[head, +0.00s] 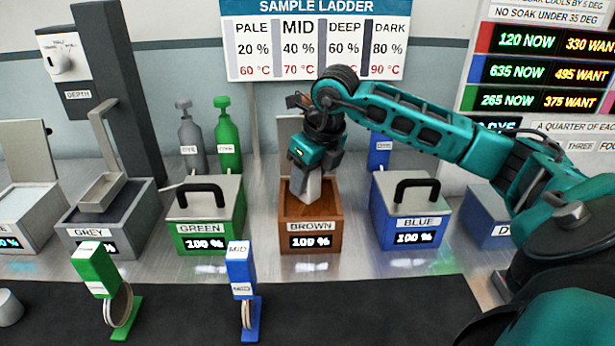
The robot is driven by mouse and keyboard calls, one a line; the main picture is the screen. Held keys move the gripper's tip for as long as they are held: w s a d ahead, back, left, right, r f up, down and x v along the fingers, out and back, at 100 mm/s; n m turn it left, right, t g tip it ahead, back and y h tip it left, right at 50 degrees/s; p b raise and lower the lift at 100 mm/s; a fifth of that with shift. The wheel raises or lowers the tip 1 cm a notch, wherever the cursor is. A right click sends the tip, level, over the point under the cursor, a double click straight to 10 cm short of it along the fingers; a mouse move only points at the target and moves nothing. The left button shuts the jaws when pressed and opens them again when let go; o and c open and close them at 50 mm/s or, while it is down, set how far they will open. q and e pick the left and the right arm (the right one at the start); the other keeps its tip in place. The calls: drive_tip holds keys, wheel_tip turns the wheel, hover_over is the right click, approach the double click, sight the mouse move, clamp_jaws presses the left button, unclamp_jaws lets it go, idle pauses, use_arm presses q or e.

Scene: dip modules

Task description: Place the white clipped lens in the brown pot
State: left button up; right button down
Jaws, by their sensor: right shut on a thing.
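The brown pot (311,242) stands in the middle of the row, with a BROWN label and a 100 % display. It is open, its wooden inside showing. My right gripper (308,176) points down over its mouth and is shut on a pale piece, the white clipped lens (308,188). The lens's lower part reaches into the pot's opening; the round glass is not clearly visible. I cannot tell if it touches the pot's floor. My left gripper is not in view.
The lidded green pot (206,238) and blue pot (407,224) flank the brown pot closely. On the dark front mat, a green clipped lens (96,269) and a blue clipped lens (241,270) stand on holders.

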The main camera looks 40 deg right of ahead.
drive_tip(key=shift+f, duration=0.15)
drive_tip(key=c, duration=0.6)
unclamp_jaws()
drive_tip(key=shift+r, duration=0.35)
drive_tip(key=p+v, duration=0.1)
drive_tip(key=v, duration=1)
drive_tip(key=shift+r, duration=0.35)
drive_tip(key=shift+s, duration=0.2)
